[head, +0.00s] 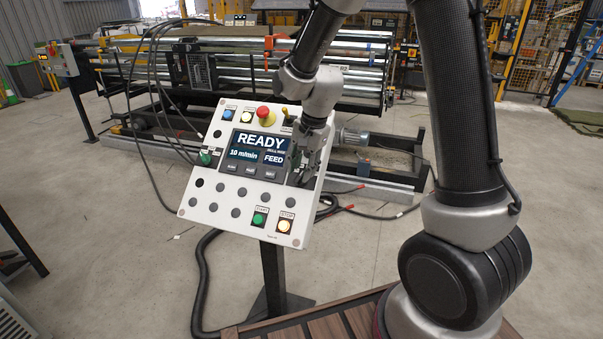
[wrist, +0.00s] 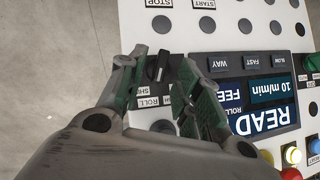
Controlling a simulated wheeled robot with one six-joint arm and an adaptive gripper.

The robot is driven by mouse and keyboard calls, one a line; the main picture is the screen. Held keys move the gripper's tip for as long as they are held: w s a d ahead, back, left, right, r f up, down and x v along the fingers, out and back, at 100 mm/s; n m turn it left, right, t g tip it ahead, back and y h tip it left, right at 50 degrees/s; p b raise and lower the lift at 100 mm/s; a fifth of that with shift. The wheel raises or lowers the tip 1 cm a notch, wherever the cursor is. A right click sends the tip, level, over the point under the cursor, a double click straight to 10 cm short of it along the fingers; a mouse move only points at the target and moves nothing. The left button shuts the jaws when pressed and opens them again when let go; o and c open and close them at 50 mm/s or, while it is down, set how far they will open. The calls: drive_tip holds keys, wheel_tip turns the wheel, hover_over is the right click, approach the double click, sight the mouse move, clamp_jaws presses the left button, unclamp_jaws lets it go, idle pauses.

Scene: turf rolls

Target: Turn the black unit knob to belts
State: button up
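The control panel (head: 225,205) is a tilted white board on a post, with a screen (head: 258,152) reading READY, 10 m/min and FEED. My gripper (head: 307,172) is at the panel's right side, beside the screen, and hides what is behind it there. In the wrist view the panel is upside down. A black knob (wrist: 157,66) shows between the two separated fingers of my gripper (wrist: 162,68). I cannot tell whether the fingers touch it. Labels near it are partly covered; one reads ROLL. I cannot make out a belts label or the knob's exact pointing.
A red emergency button (head: 264,112) sits at the panel's top. A green START button (head: 259,219) and a lit STOP button (head: 285,226) are at the bottom. Behind stands a roller machine (head: 335,75). A black cable (head: 203,275) runs down to the floor.

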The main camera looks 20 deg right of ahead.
sight(300, 178)
drive_tip(key=shift+x, duration=1.15)
drive_tip(key=c, duration=0.7)
